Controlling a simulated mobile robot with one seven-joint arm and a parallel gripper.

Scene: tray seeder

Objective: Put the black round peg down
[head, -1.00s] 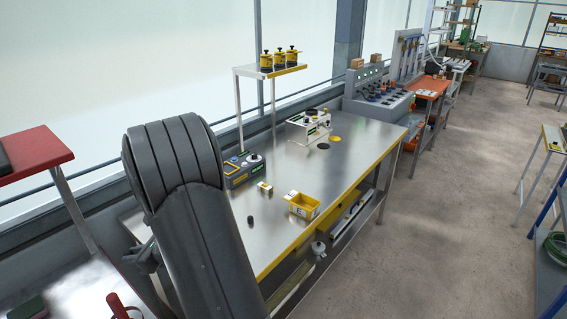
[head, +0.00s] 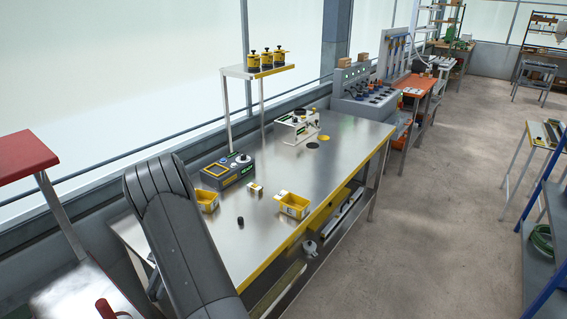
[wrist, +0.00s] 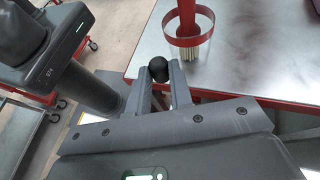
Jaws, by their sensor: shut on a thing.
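In the wrist view, the black round peg (wrist: 158,68) sits between the fingertips of my gripper (wrist: 160,76). The fingers are shut on it, and its rounded dark end shows at the tips. Beyond the tips is the edge of a metal tabletop (wrist: 231,80); I cannot tell the peg's height relative to it. In the head view, my arm hides the gripper and the held peg. A separate small black cylinder (head: 240,221) stands on the long steel bench (head: 330,170).
A red-handled brush (wrist: 187,20) stands in a red ring (wrist: 190,41) close beyond the peg. Yellow bins (head: 293,206) (head: 208,201), a small white-and-yellow block (head: 255,188) and a grey control box (head: 228,170) are on the bench. The bench's right part is mostly clear.

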